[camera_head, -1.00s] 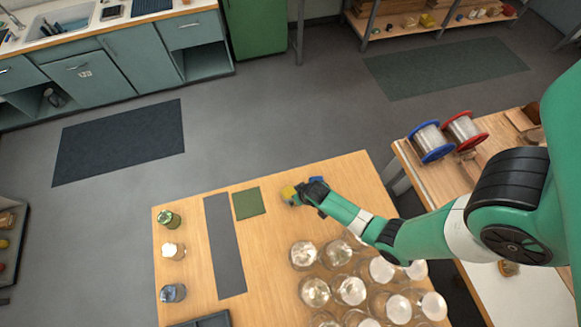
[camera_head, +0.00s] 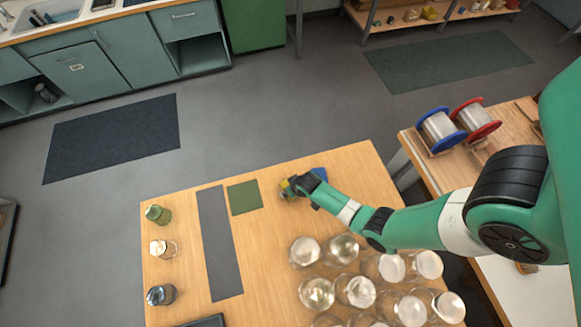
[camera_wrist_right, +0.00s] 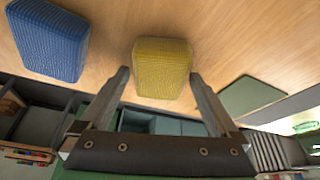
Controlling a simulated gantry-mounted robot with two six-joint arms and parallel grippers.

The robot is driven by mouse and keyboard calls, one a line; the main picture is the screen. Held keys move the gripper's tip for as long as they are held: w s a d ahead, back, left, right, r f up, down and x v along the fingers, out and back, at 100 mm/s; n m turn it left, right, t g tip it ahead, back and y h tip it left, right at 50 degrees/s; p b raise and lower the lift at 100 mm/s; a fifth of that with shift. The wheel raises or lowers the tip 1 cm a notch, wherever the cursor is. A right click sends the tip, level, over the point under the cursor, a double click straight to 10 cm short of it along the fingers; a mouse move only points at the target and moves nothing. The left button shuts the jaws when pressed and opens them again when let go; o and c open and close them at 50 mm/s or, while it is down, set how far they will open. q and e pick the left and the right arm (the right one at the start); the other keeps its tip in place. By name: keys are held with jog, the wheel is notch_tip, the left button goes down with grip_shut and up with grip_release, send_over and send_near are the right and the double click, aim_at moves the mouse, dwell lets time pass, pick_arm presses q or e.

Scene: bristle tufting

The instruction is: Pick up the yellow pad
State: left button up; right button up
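The yellow pad (camera_wrist_right: 162,66) lies on the wooden table in the right wrist view. My right gripper (camera_wrist_right: 160,74) is open, with one fingertip on each side of the pad's near part; narrow gaps seem to show beside it. In the head view the yellow pad (camera_head: 285,185) is mostly hidden by my right gripper (camera_head: 294,188), near the table's far edge. A blue pad (camera_wrist_right: 48,40) lies to the left of it in the wrist view, and behind the gripper in the head view (camera_head: 320,173). My left gripper is not in view.
A green square mat (camera_head: 244,197) and a long grey strip (camera_head: 219,243) lie left of the gripper. Several glass jars (camera_head: 355,290) crowd the table's near right. Smaller jars (camera_head: 161,248) line the left edge. Wire spools (camera_head: 440,130) stand on the side bench.

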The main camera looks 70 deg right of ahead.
jog(key=c, duration=1.1)
jog(key=shift+r+p, duration=0.45)
jog(key=shift+r, duration=0.05)
notch_tip(320, 180, up, 3)
jog(key=shift+f+p, duration=0.2)
jog(key=shift+p, duration=0.95)
jog(key=s+r+p, duration=0.9)
jog(key=s, duration=0.5)
jog(key=shift+d+r, duration=0.2)
jog(key=shift+d, duration=0.1)
